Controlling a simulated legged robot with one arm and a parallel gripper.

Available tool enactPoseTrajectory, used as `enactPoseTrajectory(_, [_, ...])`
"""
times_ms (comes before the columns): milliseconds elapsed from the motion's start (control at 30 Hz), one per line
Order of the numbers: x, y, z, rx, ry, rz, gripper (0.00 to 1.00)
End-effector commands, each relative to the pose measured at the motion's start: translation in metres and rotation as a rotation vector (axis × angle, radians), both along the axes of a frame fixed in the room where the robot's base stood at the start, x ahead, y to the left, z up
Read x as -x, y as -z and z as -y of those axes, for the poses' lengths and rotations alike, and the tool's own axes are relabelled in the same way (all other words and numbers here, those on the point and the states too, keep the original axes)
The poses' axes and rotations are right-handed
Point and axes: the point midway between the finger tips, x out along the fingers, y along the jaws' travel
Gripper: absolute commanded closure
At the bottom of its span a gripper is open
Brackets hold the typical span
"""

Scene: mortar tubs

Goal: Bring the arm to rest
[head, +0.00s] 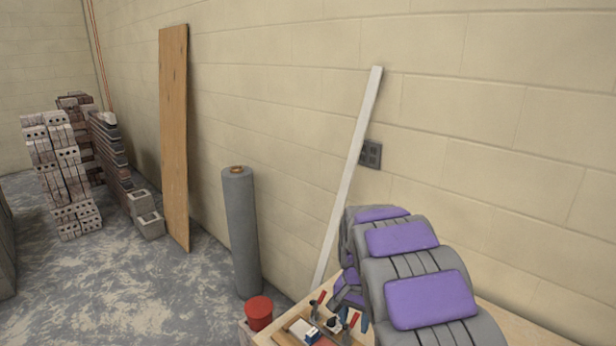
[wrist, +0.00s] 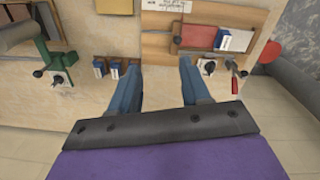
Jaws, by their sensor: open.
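My arm, grey with purple pads, reaches over a wooden bench at the lower right of the head view. In the wrist view my gripper (wrist: 160,65) has two blue-grey fingers set well apart, with nothing between them. It points at the pale wooden bench top (wrist: 160,120), and the bench edge also shows in the head view (head: 520,325). I cannot tell the exact height of the fingertips above the wood.
A red tub (head: 258,311), grey roll (head: 241,230), white bar (head: 350,165) and plank (head: 174,135) stand near the wall.

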Motion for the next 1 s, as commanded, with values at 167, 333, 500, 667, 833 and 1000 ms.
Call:
enactPoseTrajectory(167, [0.050,-0.031,0.011,0.006,-0.055,-0.016,0.53])
enactPoseTrajectory(333, [0.101,-0.050,0.019,0.003,-0.113,-0.038,0.53])
enactPoseTrajectory(500, [0.154,-0.064,0.023,-0.004,-0.179,-0.060,0.53])
enactPoseTrajectory(667, [0.204,-0.072,0.025,-0.017,-0.247,-0.079,0.53])
enactPoseTrajectory(833, [0.258,-0.075,0.025,-0.030,-0.327,-0.095,0.53])
enactPoseTrajectory(1000, [0.311,-0.072,0.025,-0.045,-0.412,-0.115,0.53])
